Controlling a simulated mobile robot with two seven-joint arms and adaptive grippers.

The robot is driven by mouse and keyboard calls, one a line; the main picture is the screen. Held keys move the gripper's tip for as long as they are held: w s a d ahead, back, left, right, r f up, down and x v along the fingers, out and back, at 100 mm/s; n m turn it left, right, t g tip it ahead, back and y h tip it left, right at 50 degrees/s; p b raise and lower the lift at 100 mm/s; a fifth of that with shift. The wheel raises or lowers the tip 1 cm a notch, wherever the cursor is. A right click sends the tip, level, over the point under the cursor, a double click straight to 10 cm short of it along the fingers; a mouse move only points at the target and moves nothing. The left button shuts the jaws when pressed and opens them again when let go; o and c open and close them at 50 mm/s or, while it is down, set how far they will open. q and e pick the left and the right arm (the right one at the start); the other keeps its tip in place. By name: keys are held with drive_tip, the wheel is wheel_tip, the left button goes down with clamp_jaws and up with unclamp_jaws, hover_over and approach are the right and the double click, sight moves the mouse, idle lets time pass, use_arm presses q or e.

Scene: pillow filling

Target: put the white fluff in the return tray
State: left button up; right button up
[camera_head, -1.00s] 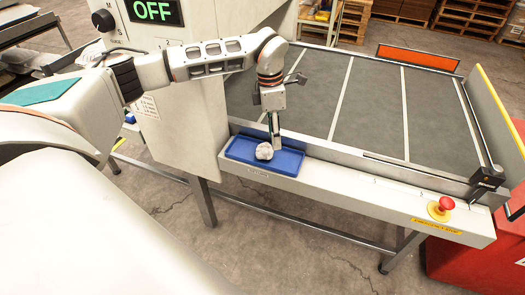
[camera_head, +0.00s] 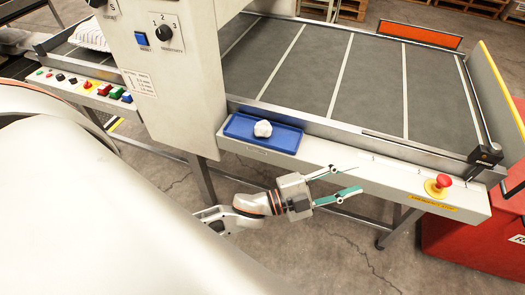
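The white fluff (camera_head: 263,129) is a small rounded clump. My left gripper (camera_head: 344,183) is below and right of the tray, in front of the ledge. Its two teal-edged fingers are spread apart with nothing between them, and it is clear of the fluff. My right gripper does not show.
A red emergency button (camera_head: 440,183) sits on the ledge at the right. The grey belt (camera_head: 375,80) behind the tray is bare. A white cabinet (camera_head: 175,95) with knobs stands left of the tray. A panel of coloured buttons (camera_head: 85,85) is further left.

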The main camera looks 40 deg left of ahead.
use_arm(q)
drive_tip(key=s+a+f+n+g+y, duration=0.1)
drive_tip(key=s+a+f+n+y, duration=0.2)
drive_tip(key=s+a+f+n, duration=0.2)
drive_tip(key=s+a+f+n+g+y, duration=0.1)
drive_tip(key=s+a+f+n+y, duration=0.3)
drive_tip(key=f, duration=0.5)
drive_tip(key=s+a+f+n+g+y, duration=0.2)
drive_tip(key=s+a+f+n, duration=0.3)
drive_tip(key=f, duration=0.3)
drive_tip(key=shift+s+a+n+y, duration=0.3)
drive_tip(key=shift+s+a+y, duration=0.15)
drive_tip(key=shift+s+y, duration=0.25)
